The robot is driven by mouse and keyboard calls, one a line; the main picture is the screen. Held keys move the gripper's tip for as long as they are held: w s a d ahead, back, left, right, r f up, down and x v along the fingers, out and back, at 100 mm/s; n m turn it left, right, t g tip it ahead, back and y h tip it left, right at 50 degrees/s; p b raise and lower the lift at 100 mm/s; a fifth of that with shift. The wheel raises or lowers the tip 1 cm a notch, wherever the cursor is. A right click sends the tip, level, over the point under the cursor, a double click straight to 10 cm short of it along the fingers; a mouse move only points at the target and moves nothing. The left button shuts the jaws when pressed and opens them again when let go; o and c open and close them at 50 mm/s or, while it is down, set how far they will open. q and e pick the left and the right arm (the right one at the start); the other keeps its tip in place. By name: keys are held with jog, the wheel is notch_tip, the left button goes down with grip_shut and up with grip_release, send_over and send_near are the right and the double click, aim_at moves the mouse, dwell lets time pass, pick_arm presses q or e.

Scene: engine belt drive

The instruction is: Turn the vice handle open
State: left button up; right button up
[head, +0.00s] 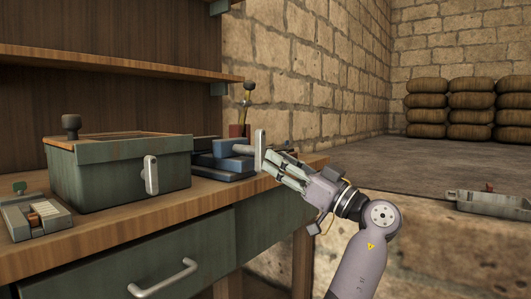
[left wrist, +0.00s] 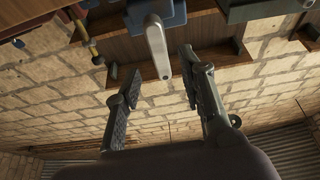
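The blue vice (head: 225,158) stands on the workbench near its right end. Its light grey handle (head: 260,150) points upright at the vice's right side. In the left wrist view the handle (left wrist: 156,45) hangs from the blue vice body (left wrist: 155,10), with its free end between or just beyond the fingertips. My left gripper (head: 275,165) is open, close to the handle on its right. Both fingers (left wrist: 161,64) stand apart with clear gaps to the handle; I cannot tell whether one touches it. My right gripper is not in view.
A green box (head: 120,172) with a grey lever stands left of the vice. A pot with tools (head: 240,130) is behind the vice. Stacked sacks (head: 470,108) lie far right.

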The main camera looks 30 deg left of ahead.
pick_arm(q)
jog(key=v, duration=0.5)
dwell(0.3)
